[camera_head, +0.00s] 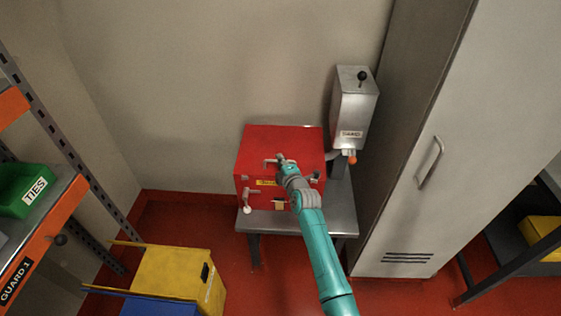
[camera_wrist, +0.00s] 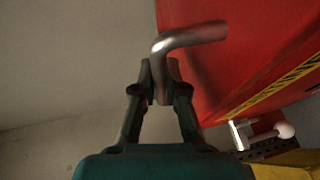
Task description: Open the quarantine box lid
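The red quarantine box (camera_head: 252,148) stands on a metal table against the wall, with its lid down. A bent metal handle (camera_head: 270,162) sticks out at its upper front; it also shows large in the wrist view (camera_wrist: 195,36). My gripper (camera_head: 282,161) is at the right end of this handle. In the wrist view, my gripper's two fingers (camera_wrist: 160,78) are closed on either side of the bar's end. A latch lever with a white ball knob (camera_head: 247,209) is at the box's lower left front; the knob also shows in the wrist view (camera_wrist: 285,130).
A grey metal dispenser (camera_head: 353,108) with an orange-tipped spout stands right of the box. A tall grey cabinet (camera_head: 425,150) is further right. A yellow bin cart (camera_head: 175,272) stands at lower left, near a shelf with a green TIES bin (camera_head: 27,190).

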